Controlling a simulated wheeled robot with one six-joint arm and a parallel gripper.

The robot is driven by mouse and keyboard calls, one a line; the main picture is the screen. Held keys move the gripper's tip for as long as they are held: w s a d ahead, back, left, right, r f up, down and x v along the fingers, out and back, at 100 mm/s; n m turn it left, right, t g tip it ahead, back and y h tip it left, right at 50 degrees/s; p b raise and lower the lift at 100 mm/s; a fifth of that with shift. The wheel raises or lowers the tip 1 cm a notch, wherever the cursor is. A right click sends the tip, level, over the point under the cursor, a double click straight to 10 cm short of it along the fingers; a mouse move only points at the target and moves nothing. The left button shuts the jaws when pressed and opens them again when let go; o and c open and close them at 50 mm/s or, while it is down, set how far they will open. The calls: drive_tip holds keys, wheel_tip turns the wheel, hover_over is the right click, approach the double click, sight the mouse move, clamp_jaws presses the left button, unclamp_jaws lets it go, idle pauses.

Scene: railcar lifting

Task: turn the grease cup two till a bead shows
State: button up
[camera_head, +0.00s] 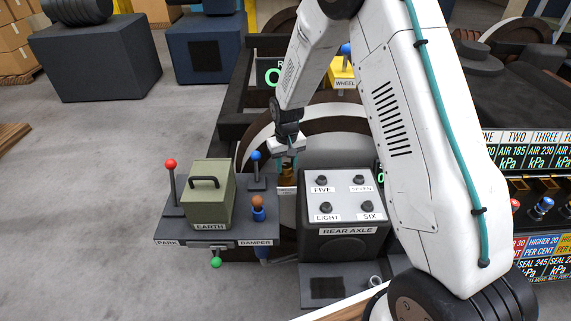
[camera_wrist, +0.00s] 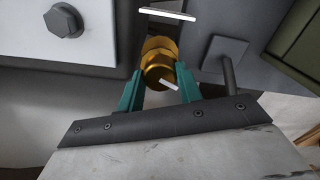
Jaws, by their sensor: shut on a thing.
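A brass grease cup (camera_wrist: 158,52) with a knurled round body shows in the wrist view. A small pale strip or mark lies across its near end. The two teal fingers of my gripper (camera_wrist: 160,78) are on either side of the cup and closed on it. In the head view my gripper (camera_head: 287,160) points down beside the rear axle box, and a small bit of the brass cup (camera_head: 287,176) shows below it. I cannot read a number on this cup, and most of it is hidden in the head view.
The grey REAR AXLE box (camera_head: 343,245) with several bolts stands just right of the gripper. To the left, a dark shelf (camera_head: 190,233) carries the green EARTH box (camera_head: 208,195) and red and blue knobbed levers. Open floor (camera_head: 90,190) lies further left.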

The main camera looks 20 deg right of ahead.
sight(286, 165)
drive_tip(key=shift+m, duration=1.1)
drive_tip(key=o, duration=1)
wheel_tip(286, 165, up, 8)
drive_tip(key=shift+f, duration=0.1)
